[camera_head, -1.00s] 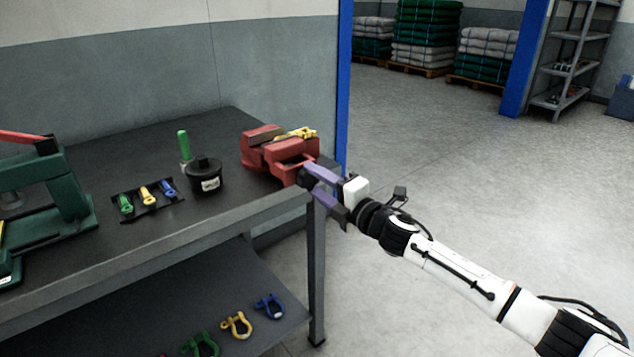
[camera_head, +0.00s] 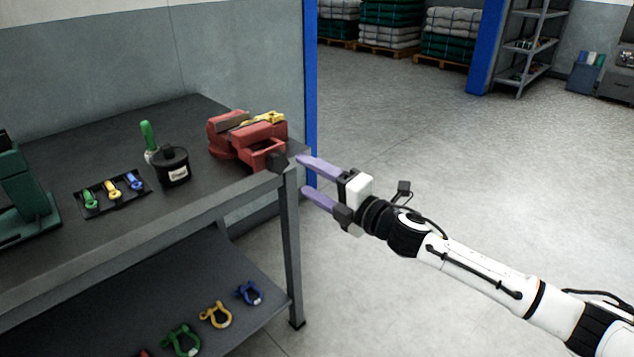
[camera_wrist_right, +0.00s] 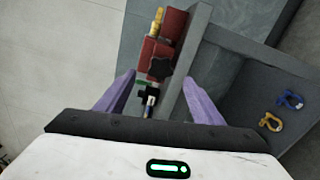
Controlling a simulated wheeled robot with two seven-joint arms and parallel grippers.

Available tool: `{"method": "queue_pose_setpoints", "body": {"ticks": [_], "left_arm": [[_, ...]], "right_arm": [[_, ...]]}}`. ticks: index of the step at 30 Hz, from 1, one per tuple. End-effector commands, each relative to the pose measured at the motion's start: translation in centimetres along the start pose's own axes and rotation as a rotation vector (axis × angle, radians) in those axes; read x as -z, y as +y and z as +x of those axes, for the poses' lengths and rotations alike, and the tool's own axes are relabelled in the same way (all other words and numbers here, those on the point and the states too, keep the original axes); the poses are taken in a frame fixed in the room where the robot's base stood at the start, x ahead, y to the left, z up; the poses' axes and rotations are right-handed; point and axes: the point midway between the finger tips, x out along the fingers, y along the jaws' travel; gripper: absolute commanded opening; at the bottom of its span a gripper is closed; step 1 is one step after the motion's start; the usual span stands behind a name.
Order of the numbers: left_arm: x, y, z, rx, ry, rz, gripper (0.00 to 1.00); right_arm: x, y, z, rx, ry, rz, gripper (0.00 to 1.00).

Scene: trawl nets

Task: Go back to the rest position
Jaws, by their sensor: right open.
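My right gripper (camera_head: 318,182) is open and empty, its two purple fingers spread apart. It hangs in the air just off the right end of the workbench, close to the red vise (camera_head: 248,137). In the right wrist view the fingers (camera_wrist_right: 158,100) stand to either side, with the vise (camera_wrist_right: 165,58) beyond and between them. A yellow piece (camera_head: 262,119) lies on top of the vise. My left gripper does not show in either view.
The dark workbench (camera_head: 120,240) holds a black pot (camera_head: 173,167), a green-handled tool (camera_head: 148,138) and a tray with small coloured pins (camera_head: 112,192). Coloured shackles (camera_head: 216,314) lie on its lower shelf. A blue post (camera_head: 311,80) stands behind. Open floor (camera_head: 450,170) lies right.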

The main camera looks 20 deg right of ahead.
Motion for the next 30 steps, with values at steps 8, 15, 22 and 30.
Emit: {"method": "queue_pose_setpoints", "body": {"ticks": [8,15,22,30], "left_arm": [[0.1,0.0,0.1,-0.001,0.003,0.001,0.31],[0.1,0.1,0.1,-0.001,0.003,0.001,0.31],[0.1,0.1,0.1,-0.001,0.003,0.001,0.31],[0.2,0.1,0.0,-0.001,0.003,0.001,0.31]], "right_arm": [[0.0,0.1,-1.9,-0.001,-0.001,-0.001,0.61],[0.0,0.1,-1.9,-0.001,-0.001,0.000,0.61],[0.1,-0.1,-1.9,0.001,0.000,0.007,0.61],[7.0,-9.2,-5.6,0.143,-0.041,0.441,0.61]]}}
